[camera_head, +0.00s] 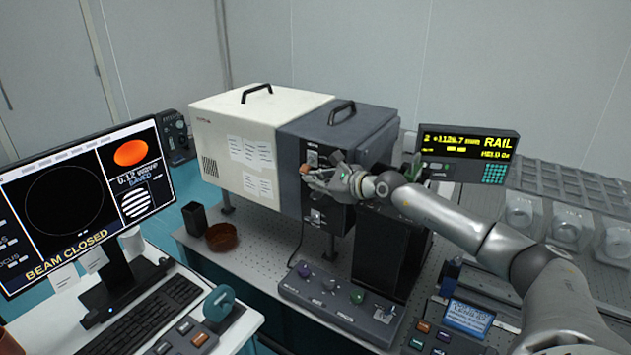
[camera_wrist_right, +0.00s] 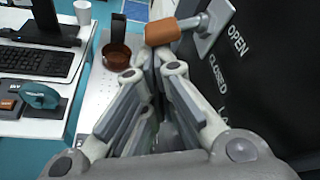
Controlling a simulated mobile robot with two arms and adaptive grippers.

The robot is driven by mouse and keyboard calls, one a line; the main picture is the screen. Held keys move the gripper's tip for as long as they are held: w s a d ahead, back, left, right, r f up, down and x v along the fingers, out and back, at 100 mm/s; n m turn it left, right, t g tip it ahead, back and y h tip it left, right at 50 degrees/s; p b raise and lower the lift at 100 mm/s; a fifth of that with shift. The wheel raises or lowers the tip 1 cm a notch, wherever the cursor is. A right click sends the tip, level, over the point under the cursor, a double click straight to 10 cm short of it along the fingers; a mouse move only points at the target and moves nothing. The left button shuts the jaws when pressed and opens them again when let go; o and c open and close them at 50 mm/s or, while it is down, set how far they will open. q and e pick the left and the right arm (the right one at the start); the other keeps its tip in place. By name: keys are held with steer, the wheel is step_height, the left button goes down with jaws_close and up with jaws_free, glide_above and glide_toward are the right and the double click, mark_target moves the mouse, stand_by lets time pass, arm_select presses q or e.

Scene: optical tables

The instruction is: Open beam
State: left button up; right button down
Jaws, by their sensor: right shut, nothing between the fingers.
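A lever with an orange-brown grip (camera_wrist_right: 176,31) sticks out from a metal plate (camera_wrist_right: 205,27) on the dark front panel (camera_wrist_right: 262,75) of the instrument. White labels OPEN and CLOSED are on the panel beside it. In the head view the orange grip (camera_head: 304,169) shows just at my fingertips. My right gripper (camera_wrist_right: 155,58) is shut and empty, with its tips just below the grip in the wrist view; I cannot tell whether they touch it. It also shows in the head view (camera_head: 316,180). The monitor (camera_head: 75,205) reads BEAM CLOSED. My left gripper is not in view.
A control box with coloured knobs (camera_head: 338,302) lies in front of the instrument. A black block (camera_head: 385,250) stands below my right forearm. A RAIL display (camera_head: 467,153) is at right.

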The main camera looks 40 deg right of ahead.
steer(key=shift+a+r+m+y, duration=0.1)
steer(key=shift+r+m+y, duration=0.05)
steer(key=shift+m+y, duration=0.2)
steer(key=a+r+m+y, duration=0.1)
steer(key=m, duration=0.1)
steer(key=s+a+r+m+g+y, duration=0.1)
steer(key=m, duration=0.1)
steer(key=shift+r+m, duration=0.15)
steer(key=shift+m, duration=0.1)
stand_by(0.4)
steer(key=shift+s+a+r+p, duration=0.15)
steer(key=shift+a+p, duration=0.1)
steer(key=shift+a, duration=0.1)
steer(key=shift+s+a+r+p, duration=0.1)
steer(key=shift+a+r+p, duration=0.05)
steer(key=shift+a+p, duration=0.15)
steer(key=shift+d, duration=0.1)
